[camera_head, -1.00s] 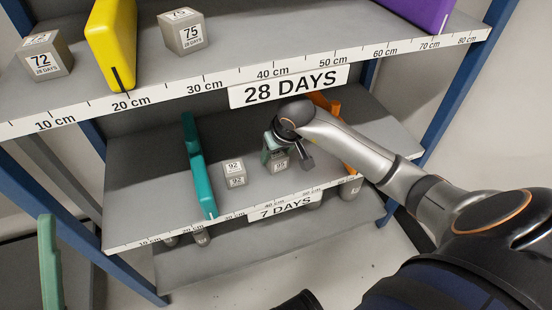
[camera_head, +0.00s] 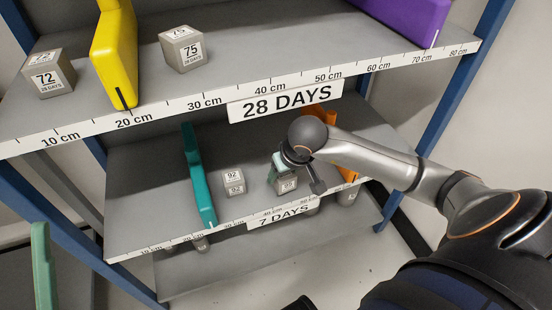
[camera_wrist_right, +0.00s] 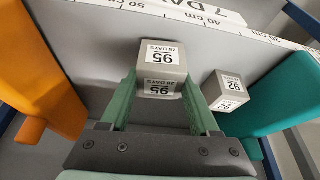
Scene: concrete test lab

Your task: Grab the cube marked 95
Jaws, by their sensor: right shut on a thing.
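The cube marked 95 (camera_head: 287,185) is a small grey block with white labels on the middle shelf, the one with the 7 DAYS sign. In the right wrist view the cube (camera_wrist_right: 162,58) shows 95 and 28 DAYS on its labels. My right gripper (camera_head: 284,170) reaches it from above. Its two pale green fingers (camera_wrist_right: 160,95) are shut on the cube, one on each side. I cannot tell whether the cube's underside touches the shelf. My left gripper is not in view.
A cube marked 92 (camera_head: 233,182) stands left of it, beside a teal divider (camera_head: 200,180). An orange divider (camera_wrist_right: 40,80) is on the other side. The upper shelf (camera_head: 225,80) overhangs, with cubes 72 (camera_head: 48,75) and 75 (camera_head: 183,49).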

